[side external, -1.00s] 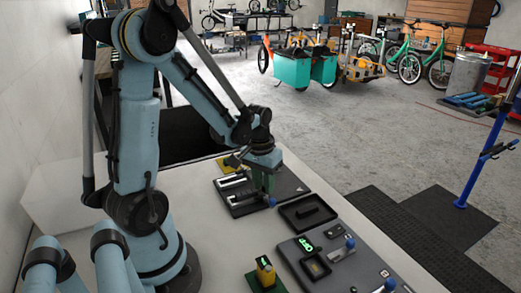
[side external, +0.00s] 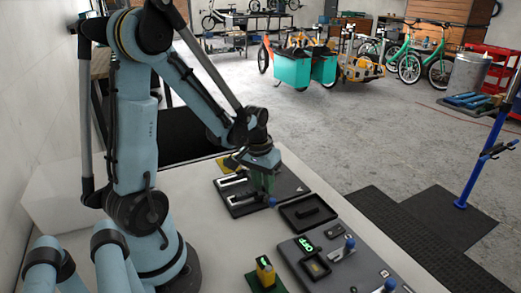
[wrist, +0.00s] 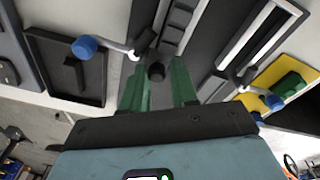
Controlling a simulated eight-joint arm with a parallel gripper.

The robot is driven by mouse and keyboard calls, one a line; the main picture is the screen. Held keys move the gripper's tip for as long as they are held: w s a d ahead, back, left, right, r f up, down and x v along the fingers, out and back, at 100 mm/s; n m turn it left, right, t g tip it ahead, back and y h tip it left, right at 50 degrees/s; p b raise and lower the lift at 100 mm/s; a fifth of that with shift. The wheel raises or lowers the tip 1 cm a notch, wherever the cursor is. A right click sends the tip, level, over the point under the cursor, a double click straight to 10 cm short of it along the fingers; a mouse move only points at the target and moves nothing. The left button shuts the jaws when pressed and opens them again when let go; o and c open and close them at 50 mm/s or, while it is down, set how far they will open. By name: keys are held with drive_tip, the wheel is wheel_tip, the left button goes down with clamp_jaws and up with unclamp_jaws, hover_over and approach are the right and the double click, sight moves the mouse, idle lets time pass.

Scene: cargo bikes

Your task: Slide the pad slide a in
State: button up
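The dark slide panel (side external: 283,187) lies on the bench under my gripper, with pale slots (side external: 232,180) along its left part. It also fills the top of the wrist view (wrist: 203,45). My gripper (side external: 264,186) is low over the panel. In the wrist view its two green fingers (wrist: 160,82) stand apart. A small black knob (wrist: 156,72) shows between them, with gaps on both sides; whether the fingers touch it I cannot tell. Blue-tipped levers stand at left (wrist: 85,47) and right (wrist: 273,102). I cannot tell which part is slide a.
A black tray (side external: 325,222) with a bar in it lies in front of the panel. A grey panel (side external: 345,275) with a green display and blue-tipped levers is nearer. A yellow block on a green plate (side external: 265,272) and a yellow plate (wrist: 292,72) lie close by.

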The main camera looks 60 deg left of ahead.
sight(250, 191)
drive_tip(key=shift+o, duration=0.2)
drive_tip(key=shift+g, duration=0.7)
drive_tip(key=s, duration=0.2)
drive_tip(key=s+r, duration=0.1)
drive_tip(key=s, duration=0.1)
drive_tip(key=shift+d, duration=0.1)
drive_tip(key=shift+w+r, duration=0.15)
drive_tip(key=shift+r, duration=1)
drive_tip(key=shift+c, duration=0.2)
drive_tip(key=w+r, duration=0.3)
drive_tip(key=w, duration=0.3)
drive_tip(key=shift+d+r, duration=0.1)
drive_tip(key=s+d+r+m+t, duration=0.1)
drive_tip(key=d+r+m+t, duration=0.1)
drive_tip(key=d, duration=0.5)
drive_tip(key=s+d+r+m+t, duration=0.2)
drive_tip(key=d+r+m+t, duration=0.1)
drive_tip(key=d+t, duration=0.2)
drive_tip(key=shift+s+d+m, duration=0.15)
drive_tip(key=shift+d+m, duration=0.25)
drive_tip(key=shift+d, duration=0.7)
